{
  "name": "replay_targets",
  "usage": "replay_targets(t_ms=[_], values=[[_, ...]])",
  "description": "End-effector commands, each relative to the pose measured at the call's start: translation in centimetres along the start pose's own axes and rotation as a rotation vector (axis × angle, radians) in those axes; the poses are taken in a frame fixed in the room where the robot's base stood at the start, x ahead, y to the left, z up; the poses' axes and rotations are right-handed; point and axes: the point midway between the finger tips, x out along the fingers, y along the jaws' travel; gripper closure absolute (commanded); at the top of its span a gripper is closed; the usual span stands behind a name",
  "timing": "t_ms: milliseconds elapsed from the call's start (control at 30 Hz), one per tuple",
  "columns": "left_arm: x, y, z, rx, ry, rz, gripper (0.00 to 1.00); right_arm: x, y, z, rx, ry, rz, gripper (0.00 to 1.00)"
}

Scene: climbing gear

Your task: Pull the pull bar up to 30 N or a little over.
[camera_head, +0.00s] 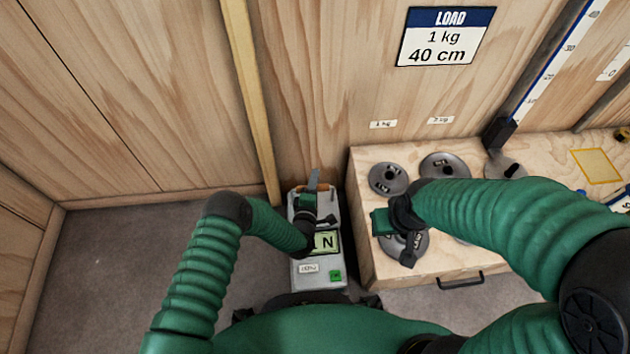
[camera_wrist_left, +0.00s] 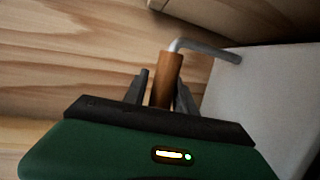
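The pull bar (camera_head: 323,187) is a brown handle on a grey box (camera_head: 304,277) on the floor. In the left wrist view the brown handle (camera_wrist_left: 166,80) stands between my left gripper's (camera_wrist_left: 162,88) two dark fingers, with a bent metal rod at its end. I cannot tell whether both fingers press on it. In the head view my left gripper (camera_head: 313,180) is over the box. The force display (camera_head: 326,242) shows "N"; its number is hidden by my arm. My right gripper (camera_head: 407,240) is over a weight plate; its fingers are unclear.
A wooden box (camera_head: 362,240) right of the grey box carries several weight plates, one at its back left (camera_head: 388,178). A wooden post (camera_head: 252,100) leans behind the grey box. A load sign (camera_head: 445,37) hangs on the wall. Floor at left (camera_head: 110,260) is clear.

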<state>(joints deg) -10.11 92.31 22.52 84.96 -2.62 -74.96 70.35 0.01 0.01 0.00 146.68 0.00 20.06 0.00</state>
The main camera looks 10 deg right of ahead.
Motion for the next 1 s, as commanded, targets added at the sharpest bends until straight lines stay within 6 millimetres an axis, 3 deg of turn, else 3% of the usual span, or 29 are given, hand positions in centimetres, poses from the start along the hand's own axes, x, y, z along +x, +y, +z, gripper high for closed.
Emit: replay_targets(t_ms=[100,467,567,800,1000], values=[[0.0,0.0,0.0,0.000,0.000,-0.001,0.51,-0.1,0.0,0.0,0.000,0.000,0.000,0.64],[-0.5,0.1,0.0,0.000,-0.001,-0.003,0.51,-0.5,0.0,-0.1,0.000,0.000,0.000,0.64],[-2.2,0.4,0.1,0.000,-0.002,-0.006,0.51,-1.8,0.0,-0.4,0.000,0.000,0.000,0.64],[-9.1,0.6,0.1,-0.001,0.000,-0.010,0.51,-5.6,0.0,-1.3,0.000,0.000,0.000,0.64],[-14.3,0.4,0.1,-0.002,-0.001,-0.007,0.51,-7.7,0.0,-1.8,0.000,0.000,0.000,0.64]])
